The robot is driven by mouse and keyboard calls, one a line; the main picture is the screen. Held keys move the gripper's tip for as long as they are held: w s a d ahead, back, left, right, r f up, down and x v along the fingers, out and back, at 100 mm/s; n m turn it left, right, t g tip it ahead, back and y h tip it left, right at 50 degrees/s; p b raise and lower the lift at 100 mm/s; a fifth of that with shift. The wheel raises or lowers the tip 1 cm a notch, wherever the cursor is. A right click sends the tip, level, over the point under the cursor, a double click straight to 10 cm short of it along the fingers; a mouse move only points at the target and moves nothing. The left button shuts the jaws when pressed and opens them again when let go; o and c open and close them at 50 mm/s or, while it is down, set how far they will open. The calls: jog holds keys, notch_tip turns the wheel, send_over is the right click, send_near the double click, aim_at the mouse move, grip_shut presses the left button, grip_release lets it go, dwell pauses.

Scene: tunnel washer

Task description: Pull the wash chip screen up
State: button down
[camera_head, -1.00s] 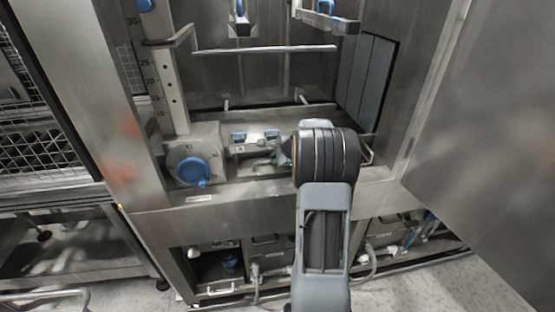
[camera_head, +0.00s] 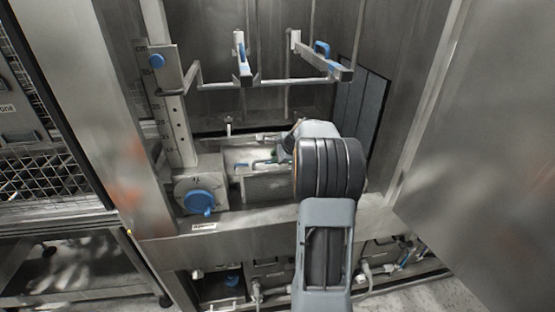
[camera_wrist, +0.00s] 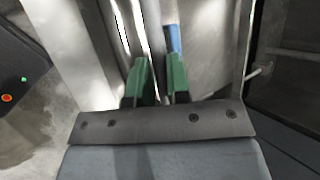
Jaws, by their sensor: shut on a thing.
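The wash chip screen (camera_head: 268,187) is a grey metal panel low in the washer's front opening, right of the blue dial. My gripper (camera_head: 263,163) reaches in from the right at its top edge; my wrist hides the screen's right part. In the wrist view my gripper's green fingers (camera_wrist: 159,75) are shut on a thin metal piece between them, which I take to be the screen's top grip. A blue part shows just beyond the right finger.
A blue dial (camera_head: 199,201) is on the housing at left, beside an upright numbered scale (camera_head: 158,100). A metal rail with blue-handled brackets (camera_head: 242,62) hangs above. An open steel door (camera_head: 480,150) stands at right.

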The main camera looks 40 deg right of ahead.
jog(key=shift+f, duration=0.15)
jog(key=c, duration=1.1)
grip_release()
jog(key=shift+s, duration=0.1)
jog(key=b+v, duration=0.2)
jog(key=v, duration=1.1)
jog(key=shift+s+r, duration=0.2)
jog(key=shift+r, duration=0.1)
